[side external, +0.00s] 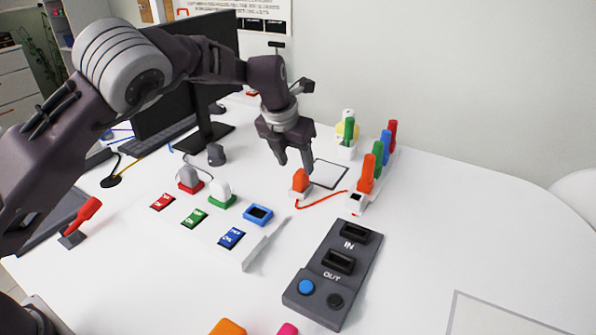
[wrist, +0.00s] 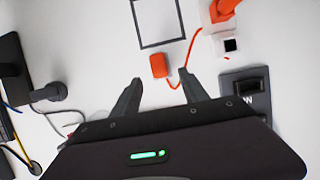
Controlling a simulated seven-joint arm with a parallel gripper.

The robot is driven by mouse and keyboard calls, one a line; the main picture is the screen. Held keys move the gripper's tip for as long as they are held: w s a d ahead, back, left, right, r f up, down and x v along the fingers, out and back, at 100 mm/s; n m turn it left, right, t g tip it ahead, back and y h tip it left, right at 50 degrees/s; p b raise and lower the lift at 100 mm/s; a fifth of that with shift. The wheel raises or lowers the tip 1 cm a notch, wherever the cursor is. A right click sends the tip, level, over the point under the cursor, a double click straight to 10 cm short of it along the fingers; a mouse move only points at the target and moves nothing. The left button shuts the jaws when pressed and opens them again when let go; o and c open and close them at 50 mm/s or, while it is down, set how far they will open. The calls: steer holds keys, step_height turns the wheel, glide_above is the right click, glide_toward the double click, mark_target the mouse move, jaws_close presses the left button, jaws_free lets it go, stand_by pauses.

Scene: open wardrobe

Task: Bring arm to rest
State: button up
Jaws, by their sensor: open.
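My gripper (side external: 295,166) hangs from my arm over the white table, fingers pointing down. Its two fingers are apart with nothing between them; they also show in the wrist view (wrist: 161,79). Just below the fingertips in the side view stands an orange plug (side external: 301,181) on a small pale base, with an orange cable. In the wrist view the orange plug (wrist: 159,65) lies just beyond the fingertips, apart from them.
Colored handles stand in a white rack (side external: 357,203) to the right. A dark IN/OUT box (side external: 318,292) is in front. A panel with red, green and blue switches (side external: 194,217) lies left. A monitor (side external: 190,80) stands behind. The table's right side is mostly clear.

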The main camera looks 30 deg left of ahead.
steer(key=shift+s+r, duration=0.1)
steer(key=shift+r, duration=0.25)
steer(key=s+a+r+m+h, duration=0.1)
steer(key=s+a+r+m, duration=0.2)
steer(key=s+r+m, duration=0.65)
steer(key=s+a+r+m+h, duration=0.25)
steer(key=s+r+m, duration=0.45)
steer(key=s+m, duration=0.5)
steer(key=s+a+f+m+y, duration=0.1)
steer(key=s+m, duration=0.6)
steer(key=s, duration=0.3)
steer(key=s+a+f+m+t+y, duration=0.1)
steer(key=s+a+f+m+y, duration=0.1)
steer(key=s+m, duration=0.5)
steer(key=s, duration=0.3)
steer(key=shift+f+t, duration=0.15)
steer(key=shift+t, duration=0.15)
steer(key=shift+m+y, duration=0.25)
